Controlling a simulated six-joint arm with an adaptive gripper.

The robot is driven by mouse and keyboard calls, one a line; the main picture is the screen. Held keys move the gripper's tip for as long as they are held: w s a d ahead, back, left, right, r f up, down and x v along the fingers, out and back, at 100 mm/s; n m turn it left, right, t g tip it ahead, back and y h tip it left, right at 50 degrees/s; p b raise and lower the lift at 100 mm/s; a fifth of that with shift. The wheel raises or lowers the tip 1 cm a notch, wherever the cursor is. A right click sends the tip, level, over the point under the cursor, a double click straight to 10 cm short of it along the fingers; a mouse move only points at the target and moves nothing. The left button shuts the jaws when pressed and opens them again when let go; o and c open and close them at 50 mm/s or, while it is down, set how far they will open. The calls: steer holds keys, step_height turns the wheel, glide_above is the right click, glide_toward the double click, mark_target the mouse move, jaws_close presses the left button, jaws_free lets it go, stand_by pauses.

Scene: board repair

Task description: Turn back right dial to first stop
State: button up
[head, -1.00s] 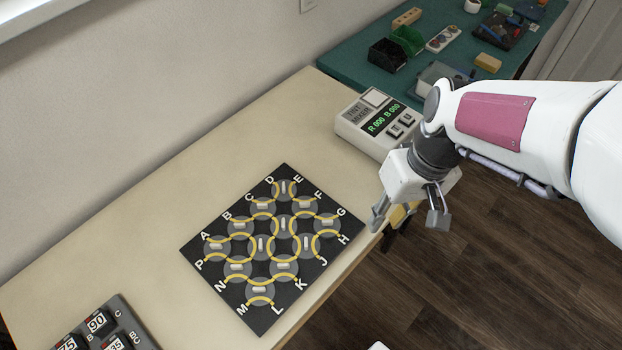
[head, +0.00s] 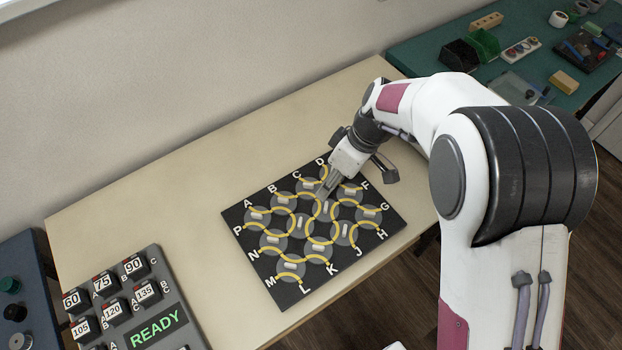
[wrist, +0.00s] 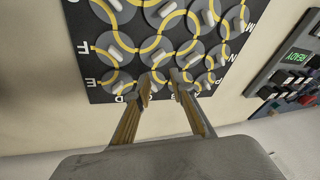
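The black board (head: 240,212) lies on the table with several round grey dials, each with a pale handle, and yellow arcs between them. My gripper (head: 328,194) is over its back part and points down. It hides the letter E and most of the dial by D and E. A dial (head: 350,190) near F shows just right of the gripper. In the wrist view my two fingers (wrist: 162,82) stand apart in front of the board (wrist: 108,92), with no thing held between them. I cannot tell whether the fingertips touch a dial.
A grey panel (head: 162,272) with numbered buttons and a green READY display stands at the front left. A blue box (head: 28,262) with knobs is left of it. The table (head: 130,215) is bare around the board. A green bench (head: 435,55) with bins is at the back right.

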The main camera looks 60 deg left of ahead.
mark_target(309, 184)
steer(key=shift+w+a+r+n+y, duration=0.2)
steer(key=shift+a+r+n, duration=0.15)
steer(key=shift+a+n, duration=0.4)
steer(key=shift+w+a+r+n+y, duration=0.2)
steer(key=shift+a+r+n, duration=0.25)
steer(key=shift+n, duration=0.4)
steer(key=shift+w+a+r+n+y, duration=0.15)
steer(key=shift+a+r+n+y, duration=0.1)
steer(key=shift+a+n, duration=0.5)
steer(key=shift+x, duration=3.9)
steer(key=shift+d, duration=0.1)
jaws_close()
